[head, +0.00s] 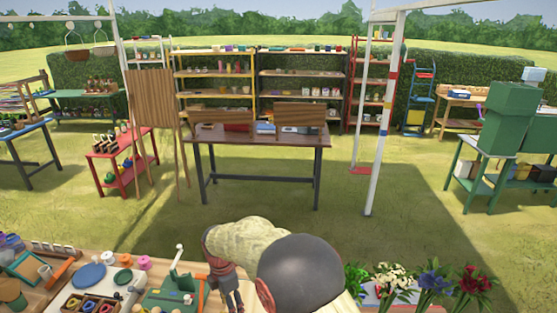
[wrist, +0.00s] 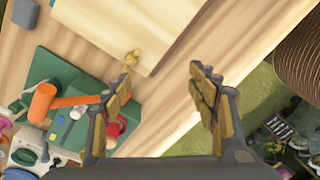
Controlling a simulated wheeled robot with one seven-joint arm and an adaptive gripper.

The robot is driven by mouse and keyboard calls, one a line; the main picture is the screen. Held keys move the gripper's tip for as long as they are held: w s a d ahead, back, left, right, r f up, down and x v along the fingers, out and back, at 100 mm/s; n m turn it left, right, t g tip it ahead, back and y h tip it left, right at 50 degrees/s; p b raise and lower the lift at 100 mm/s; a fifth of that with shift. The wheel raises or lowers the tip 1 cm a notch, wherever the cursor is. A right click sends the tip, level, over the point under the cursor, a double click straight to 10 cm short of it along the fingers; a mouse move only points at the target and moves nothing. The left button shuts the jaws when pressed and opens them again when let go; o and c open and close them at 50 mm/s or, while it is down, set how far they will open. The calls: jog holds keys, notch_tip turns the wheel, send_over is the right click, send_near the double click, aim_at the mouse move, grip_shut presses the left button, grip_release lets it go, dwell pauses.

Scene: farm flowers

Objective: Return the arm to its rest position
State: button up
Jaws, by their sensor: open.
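My arm reaches over the near wooden worktable (head: 195,265), with its dark rounded elbow in front of the table's middle. My gripper (head: 226,300) points down at the table's front part in the head view; its fingertips are at the lower edge of that view. In the wrist view my gripper (wrist: 162,72) has its two fingers spread wide apart, with nothing held between them. A pale wooden board (wrist: 125,25) lies on the table beyond the fingers. A small yellow piece (wrist: 132,57) shows at the board's edge, near the left finger.
A green device with a lever (head: 172,292) stands left of my gripper, with an orange handle (wrist: 45,100) beside it in the wrist view. A compartment tray (head: 92,302) and blue disc (head: 89,276) are further left. Bunches of flowers (head: 430,280) stand right.

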jog(key=s+d+r+m+t+b, duration=0.2)
jog(key=s+d+r+m, duration=0.5)
jog(key=d, duration=0.4)
jog(key=s+d+r+m+t+b, duration=0.1)
jog(key=s+d+r+m+t, duration=0.1)
jog(key=s+d+r+m, duration=0.5)
jog(key=s+d+r+m+t+b, duration=0.2)
jog(key=s+d+r+m, duration=0.5)
jog(key=s+d+m, duration=0.4)
jog(key=s+d, duration=0.1)
jog(key=d, duration=0.3)
jog(key=shift+s+d+y+b, duration=0.15)
jog(key=shift+d+y+b, duration=0.15)
jog(key=shift+b, duration=0.05)
jog(key=shift+d+r, duration=0.1)
jog(key=shift+d, duration=0.25)
jog(key=shift+c, duration=0.3)
